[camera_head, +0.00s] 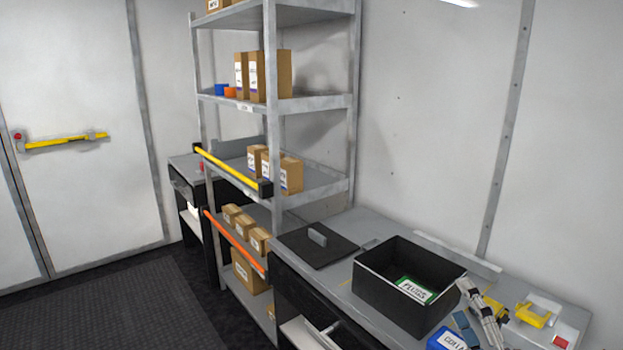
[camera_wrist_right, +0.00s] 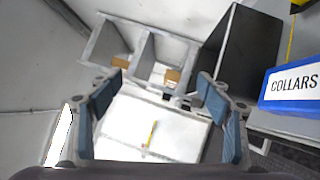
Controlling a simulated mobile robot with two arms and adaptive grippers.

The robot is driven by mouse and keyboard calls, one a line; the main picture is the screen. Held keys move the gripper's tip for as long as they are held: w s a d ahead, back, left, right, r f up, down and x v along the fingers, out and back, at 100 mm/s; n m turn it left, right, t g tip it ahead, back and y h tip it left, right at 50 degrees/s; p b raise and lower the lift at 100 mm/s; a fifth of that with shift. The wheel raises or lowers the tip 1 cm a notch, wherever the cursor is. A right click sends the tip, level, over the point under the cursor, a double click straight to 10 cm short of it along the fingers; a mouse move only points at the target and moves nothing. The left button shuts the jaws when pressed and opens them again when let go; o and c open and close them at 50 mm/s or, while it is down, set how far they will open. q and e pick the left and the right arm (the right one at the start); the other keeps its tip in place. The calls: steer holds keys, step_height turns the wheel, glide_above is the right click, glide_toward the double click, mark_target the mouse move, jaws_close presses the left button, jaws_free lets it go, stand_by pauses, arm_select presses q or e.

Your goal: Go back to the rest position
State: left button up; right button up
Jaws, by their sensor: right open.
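My right gripper (camera_head: 474,314) is at the lower right of the head view, just right of the black bin and above the workbench. It also shows in the right wrist view (camera_wrist_right: 160,95), where its two blue-padded fingers stand apart with nothing between them. A blue box labelled COLLARS (camera_head: 452,339) is close to the gripper in the head view; in the wrist view it (camera_wrist_right: 292,88) lies to the right of the fingers, apart from them. My left gripper is not in the head view.
An open black bin (camera_head: 375,268) with a green PLUGS label inside stands on the grey workbench (camera_head: 352,218). A dark lid (camera_head: 300,250) lies left of it. A yellow part (camera_head: 533,315) sits at the right. A shelf rack (camera_head: 272,130) holds several cartons. The floor at left is clear.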

steer(key=s+d+f+m+g+h, duration=0.1)
steer(key=s+f+m+g+h, duration=0.2)
steer(key=s+f+m+g, duration=0.45)
steer(key=s+d+f+m+g+h, duration=0.1)
steer(key=s+f+m+g+h, duration=0.3)
steer(key=f+m, duration=0.6)
steer(key=s+a+f+m+g+y, duration=0.1)
steer(key=s+a+f+g+y, duration=0.2)
steer(key=s+a+f, duration=0.45)
steer(key=s+a+f+m+g+y, duration=0.1)
steer(key=s+a+f+g+y, duration=0.2)
steer(key=s, duration=0.7)
step_height(320, 180, down, 28)
steer(key=s+h, duration=0.1)
steer(key=s, duration=0.2)
steer(key=s+d+f+g, duration=0.1)
steer(key=s+d+f, duration=0.2)
steer(key=s+f, duration=1.2)
steer(key=shift+s, duration=0.6)
